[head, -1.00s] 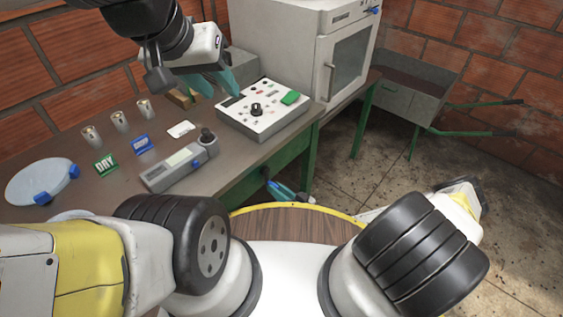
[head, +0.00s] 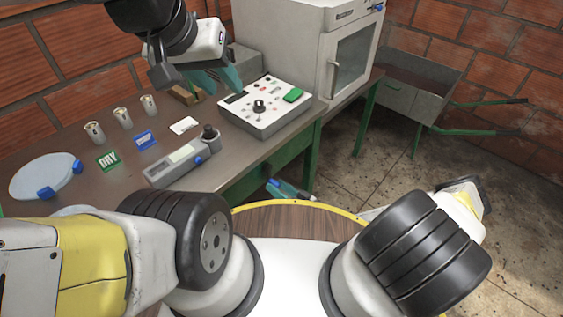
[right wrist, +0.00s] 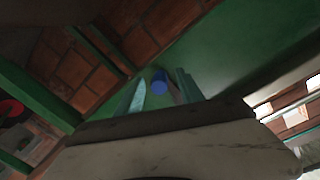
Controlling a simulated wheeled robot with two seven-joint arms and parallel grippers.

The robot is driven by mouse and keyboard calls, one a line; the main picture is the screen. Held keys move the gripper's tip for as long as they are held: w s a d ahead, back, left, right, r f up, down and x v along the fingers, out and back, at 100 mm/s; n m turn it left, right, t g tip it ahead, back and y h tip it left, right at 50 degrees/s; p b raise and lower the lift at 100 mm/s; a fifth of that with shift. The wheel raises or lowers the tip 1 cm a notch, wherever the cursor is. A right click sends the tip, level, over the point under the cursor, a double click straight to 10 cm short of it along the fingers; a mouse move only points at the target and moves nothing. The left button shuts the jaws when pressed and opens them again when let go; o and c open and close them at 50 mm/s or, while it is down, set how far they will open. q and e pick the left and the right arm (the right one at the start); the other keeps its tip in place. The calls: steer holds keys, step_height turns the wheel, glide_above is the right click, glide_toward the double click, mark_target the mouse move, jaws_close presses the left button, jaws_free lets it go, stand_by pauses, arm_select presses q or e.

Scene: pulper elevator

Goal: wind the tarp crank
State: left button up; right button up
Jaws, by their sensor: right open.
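No tarp crank can be made out as a whole. In the right wrist view a blue rounded knob or handle end (right wrist: 160,82) shows between the fingertips of my right gripper (right wrist: 158,90), against a green surface. Its fingers are apart, and I cannot tell whether they touch it. In the head view my right gripper (head: 287,190) is low beside the table's front edge, partly hidden by my own body. My left gripper (head: 222,80) hangs over the back of the table, left of the control box, with its teal fingers apart and nothing seen between them.
The table (head: 222,182) carries a control box (head: 265,106), a grey handheld meter (head: 182,160), several metal cups, a green DAY card (head: 108,161) and a round clear dish (head: 45,176). A white oven (head: 350,60) and a wheelbarrow (head: 408,98) stand right. Floor is clear there.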

steer(key=v, duration=0.7)
steer(key=shift+s+d, duration=0.25)
steer(key=shift+d, duration=0.1)
steer(key=shift+r, duration=0.1)
